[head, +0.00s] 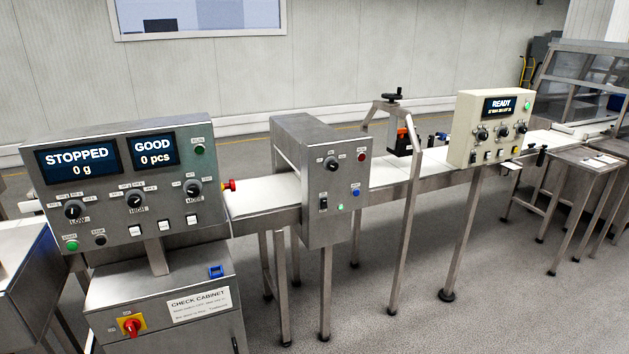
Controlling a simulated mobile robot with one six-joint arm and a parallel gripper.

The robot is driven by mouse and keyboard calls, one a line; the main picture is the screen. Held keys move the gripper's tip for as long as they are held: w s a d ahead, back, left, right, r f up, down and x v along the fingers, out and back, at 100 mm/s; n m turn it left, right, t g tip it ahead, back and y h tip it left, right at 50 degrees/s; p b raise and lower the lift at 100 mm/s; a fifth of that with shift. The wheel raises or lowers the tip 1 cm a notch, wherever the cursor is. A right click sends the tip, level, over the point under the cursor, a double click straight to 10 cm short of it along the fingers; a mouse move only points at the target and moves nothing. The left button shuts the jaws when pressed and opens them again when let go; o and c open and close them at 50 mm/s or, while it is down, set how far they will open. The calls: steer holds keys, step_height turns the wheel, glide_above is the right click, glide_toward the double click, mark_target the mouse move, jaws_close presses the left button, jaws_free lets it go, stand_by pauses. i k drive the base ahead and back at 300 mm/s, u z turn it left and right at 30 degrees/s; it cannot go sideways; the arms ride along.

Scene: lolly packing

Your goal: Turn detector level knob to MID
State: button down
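A grey metal box (310,180) straddles the conveyor in the middle of the head view and looks like the detector. A black knob (331,164) sits high on its front panel, with small labels around it that are too small to read. I cannot tell which label the knob points at. Below the knob are a black rocker switch (323,203), a lit green lamp (341,207) and a blue button (356,192). A red lamp or button (361,157) is at the panel's upper right. My gripper is not in view.
A checkweigher panel (128,185) reading STOPPED stands at left above a cabinet (165,305) with a red-yellow switch (131,326). A cream panel (490,128) reading READY is at right. A metal frame (408,210) spans the belt (265,195). The floor (500,310) at front right is clear.

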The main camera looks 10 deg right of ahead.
mark_target(332, 165)
steer(key=k, duration=1.3)
steer(key=u, duration=0.45)
steer(key=i, duration=0.5)
steer(key=u, duration=0.55)
steer(key=i, duration=1.55)
steer(key=z, duration=0.35)
